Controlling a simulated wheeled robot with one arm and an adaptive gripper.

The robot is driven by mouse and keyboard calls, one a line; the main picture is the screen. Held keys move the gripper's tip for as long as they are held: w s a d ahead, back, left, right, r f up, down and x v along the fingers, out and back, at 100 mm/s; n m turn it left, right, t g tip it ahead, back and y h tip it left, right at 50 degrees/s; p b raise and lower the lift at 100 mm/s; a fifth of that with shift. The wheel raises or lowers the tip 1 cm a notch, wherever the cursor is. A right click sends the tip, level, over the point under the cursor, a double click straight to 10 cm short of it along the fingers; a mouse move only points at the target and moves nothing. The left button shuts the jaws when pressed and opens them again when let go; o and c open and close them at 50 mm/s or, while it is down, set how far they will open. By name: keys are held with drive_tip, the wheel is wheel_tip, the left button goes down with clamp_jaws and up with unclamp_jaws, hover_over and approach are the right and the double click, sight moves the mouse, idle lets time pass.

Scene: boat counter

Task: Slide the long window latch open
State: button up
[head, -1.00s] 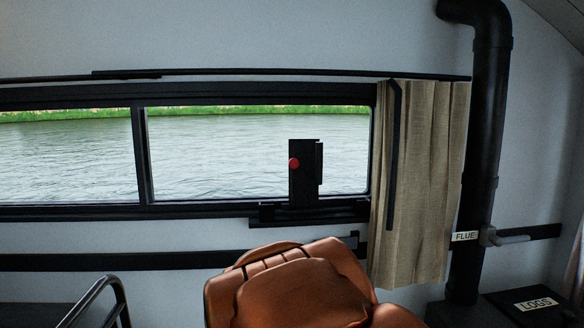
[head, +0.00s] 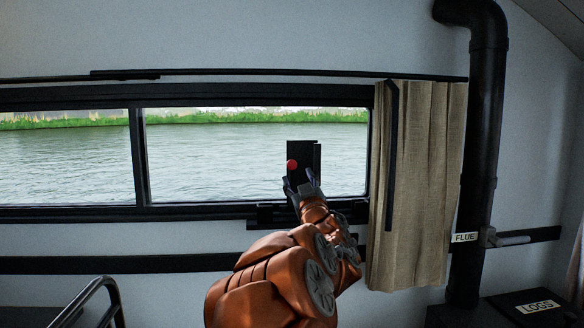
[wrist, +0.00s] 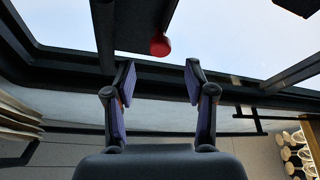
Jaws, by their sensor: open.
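The long window latch (head: 307,152) is a dark upright plate in front of the right window pane, with a red knob (head: 292,164) on its left side. In the wrist view the dark plate (wrist: 135,22) enters from the top and the red knob (wrist: 160,46) shows at its lower edge. My gripper (head: 302,182) is just below the knob in the head view and hides the plate's lower part. In the wrist view my gripper (wrist: 158,80) has its two fingers apart with nothing between them. The knob lies beyond the fingertips, apart from them.
The black window frame (head: 70,212) runs along the wall, with a divider (head: 140,155) left of the latch. A beige curtain (head: 420,190) hangs to the right, beside a black flue pipe (head: 485,150). A metal rail (head: 95,300) stands at lower left.

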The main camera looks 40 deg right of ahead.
sight(293, 167)
drive_tip(key=shift+p+x, duration=0.3)
drive_tip(key=shift+x, duration=0.7)
drive_tip(key=shift+p+x, duration=0.7)
drive_tip(key=shift+x, duration=2.2)
drive_tip(key=shift+r, duration=0.1)
clamp_jaws()
